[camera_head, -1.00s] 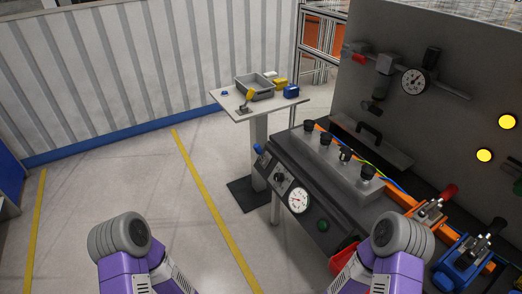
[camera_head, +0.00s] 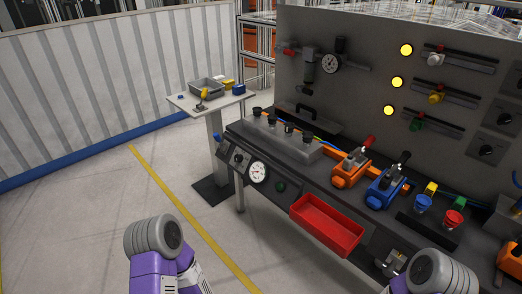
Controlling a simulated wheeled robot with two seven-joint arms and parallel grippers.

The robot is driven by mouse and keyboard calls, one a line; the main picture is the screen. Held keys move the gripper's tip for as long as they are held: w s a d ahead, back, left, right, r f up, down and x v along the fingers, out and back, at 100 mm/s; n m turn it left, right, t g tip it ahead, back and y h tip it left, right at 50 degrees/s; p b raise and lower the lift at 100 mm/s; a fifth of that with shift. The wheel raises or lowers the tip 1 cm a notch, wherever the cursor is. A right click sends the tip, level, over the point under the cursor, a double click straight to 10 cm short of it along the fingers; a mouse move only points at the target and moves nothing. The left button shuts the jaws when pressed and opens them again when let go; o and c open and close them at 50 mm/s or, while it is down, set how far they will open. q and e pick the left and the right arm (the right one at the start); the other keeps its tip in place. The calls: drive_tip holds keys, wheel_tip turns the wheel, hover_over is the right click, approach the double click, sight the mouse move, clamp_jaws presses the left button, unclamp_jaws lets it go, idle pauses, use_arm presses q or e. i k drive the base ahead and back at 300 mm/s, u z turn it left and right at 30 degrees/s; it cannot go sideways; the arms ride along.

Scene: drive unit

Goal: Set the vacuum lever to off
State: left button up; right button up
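A small lever with a blue handle (camera_head: 218,138) stands at the left end of the bench's front control panel, beside a black knob (camera_head: 239,158) and a round white gauge (camera_head: 258,172). No label is readable, so I cannot confirm that it is the vacuum lever, and its setting is too small to tell. My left arm comes in at the bottom left and my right arm at the bottom right. Only their grey rounded joints and purple links show. Neither gripper can be made out, and no contact with the lever shows.
The dark bench carries orange (camera_head: 350,167) and blue (camera_head: 384,186) clamps. A red bin (camera_head: 326,225) hangs at its front. An upright panel (camera_head: 375,60) with valves and lit yellow lamps stands behind. A side table (camera_head: 180,100) stands at the back left. Floor to the left is clear.

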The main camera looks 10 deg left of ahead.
sight(216, 136)
drive_tip(key=z, duration=0.95)
drive_tip(key=k, duration=0.1)
drive_tip(key=u, duration=2.25)
drive_tip(key=i, duration=1.25)
drive_tip(key=z, duration=0.55)
drive_tip(key=i, duration=0.95)
drive_tip(key=z, duration=1.05)
